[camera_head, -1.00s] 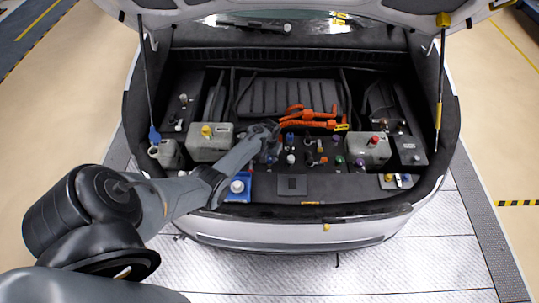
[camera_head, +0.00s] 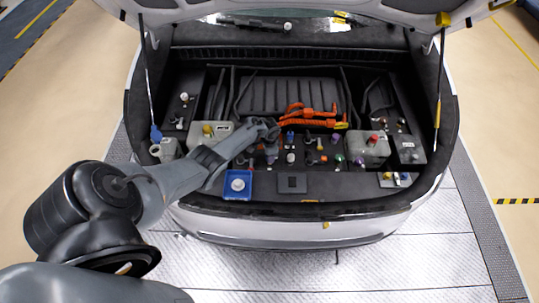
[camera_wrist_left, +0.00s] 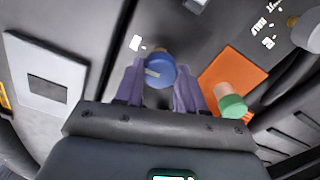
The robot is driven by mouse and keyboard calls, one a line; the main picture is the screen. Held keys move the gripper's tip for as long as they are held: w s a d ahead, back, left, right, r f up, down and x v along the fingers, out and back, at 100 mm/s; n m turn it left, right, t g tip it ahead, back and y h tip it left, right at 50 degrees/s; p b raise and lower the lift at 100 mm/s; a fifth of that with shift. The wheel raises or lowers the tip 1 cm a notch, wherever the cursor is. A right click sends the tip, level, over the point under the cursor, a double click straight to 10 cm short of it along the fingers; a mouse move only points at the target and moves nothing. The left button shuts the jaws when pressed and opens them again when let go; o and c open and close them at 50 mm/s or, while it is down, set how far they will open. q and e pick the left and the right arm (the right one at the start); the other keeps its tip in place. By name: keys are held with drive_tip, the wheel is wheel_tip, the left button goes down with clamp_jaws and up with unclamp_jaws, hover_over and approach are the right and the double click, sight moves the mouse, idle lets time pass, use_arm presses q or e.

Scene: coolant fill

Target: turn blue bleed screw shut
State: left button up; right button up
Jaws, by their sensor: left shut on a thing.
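The blue bleed screw (camera_wrist_left: 160,71) shows in the left wrist view as a round blue head with a pale mark on it. It stands between the two purple fingers of my left gripper (camera_wrist_left: 159,86), which is shut on it. In the head view my left gripper (camera_head: 271,154) points down into the car's bay, and I cannot make out the screw under it. My right gripper is in neither view.
A green-capped fitting (camera_wrist_left: 233,104) by an orange plate (camera_wrist_left: 238,75) is close to the right finger. A blue tray (camera_head: 228,194) lies at the bay's front edge. Orange cables (camera_head: 312,124) run behind the gripper, and a pale tank (camera_head: 366,150) stands right.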

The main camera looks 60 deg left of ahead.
use_arm(q)
drive_tip(key=shift+m, duration=0.4)
drive_tip(key=o, duration=1.1)
drive_tip(key=shift+c, duration=0.2)
wheel_tip(320, 180, up, 11)
drive_tip(key=p, duration=0.4)
drive_tip(key=shift+s+f, duration=0.1)
